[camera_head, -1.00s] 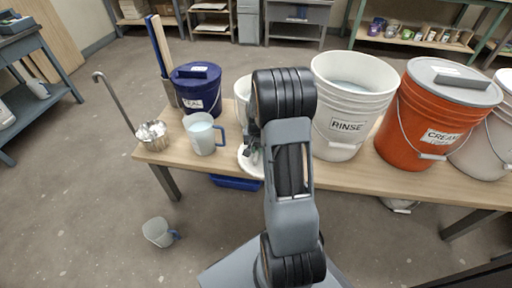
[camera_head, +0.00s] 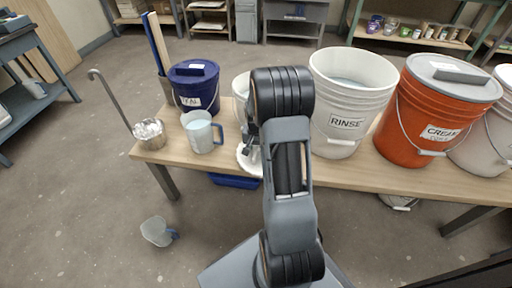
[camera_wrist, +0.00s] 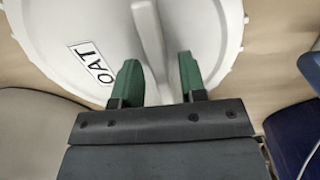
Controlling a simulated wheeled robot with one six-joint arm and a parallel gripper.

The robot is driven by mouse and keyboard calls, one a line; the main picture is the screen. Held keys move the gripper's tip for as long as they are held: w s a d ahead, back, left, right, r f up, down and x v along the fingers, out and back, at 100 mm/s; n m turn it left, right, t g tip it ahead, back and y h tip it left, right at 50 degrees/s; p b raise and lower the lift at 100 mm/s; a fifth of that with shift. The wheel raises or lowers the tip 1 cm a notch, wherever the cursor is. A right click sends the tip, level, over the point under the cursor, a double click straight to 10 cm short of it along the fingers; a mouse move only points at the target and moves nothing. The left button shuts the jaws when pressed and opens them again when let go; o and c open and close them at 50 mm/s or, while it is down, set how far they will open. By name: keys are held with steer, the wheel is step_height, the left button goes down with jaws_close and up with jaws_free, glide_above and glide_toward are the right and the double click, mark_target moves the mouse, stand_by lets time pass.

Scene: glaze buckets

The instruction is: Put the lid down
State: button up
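A white lid (camera_wrist: 215,35) with an upright bar handle (camera_wrist: 152,45) and a label ending in "OAT" fills the upper wrist view. In the head view the lid (camera_head: 244,160) shows as a white disc at the table's front edge, partly hidden by my arm. It looks flat on the wood. My gripper (camera_wrist: 158,65) is over the lid, its green fingers on either side of the handle. Narrow gaps show between fingers and handle, so it looks open. In the head view my gripper (camera_head: 251,146) is small and partly hidden.
The wooden table (camera_head: 345,176) carries a navy bucket (camera_head: 195,88), a grey-blue jug (camera_head: 201,132), a metal pot (camera_head: 151,134), a white RINSE bucket (camera_head: 345,100) and an orange bucket (camera_head: 425,115). A white bucket (camera_head: 240,90) stands behind my arm. Another jug (camera_head: 158,232) is on the floor.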

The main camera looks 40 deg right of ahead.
step_height(320, 180, up, 12)
steer(key=p, duration=0.5)
steer(key=s+a+r+n+t, duration=0.1)
steer(key=s+a+r+n, duration=0.3)
steer(key=s+a, duration=0.3)
steer(key=s+a+r+n+t, duration=0.1)
steer(key=s+a+r+n, duration=0.3)
steer(key=s+a, duration=0.3)
steer(key=a+r, duration=0.1)
steer(key=a, duration=0.3)
steer(key=shift+s+a+n+t, duration=0.2)
steer(key=shift+a+n+t, duration=0.2)
steer(key=shift+r, duration=0.2)
steer(key=w+r+p+v, duration=0.1)
steer(key=w+p+v, duration=0.2)
steer(key=p+v, duration=1.1)
steer(key=w+p+v, duration=0.4)
steer(key=p+v, duration=1.1)
steer(key=v, duration=0.1)
steer(key=shift+a+r+t, duration=0.15)
steer(key=shift+r+t, duration=0.2)
steer(key=shift+t, duration=0.05)
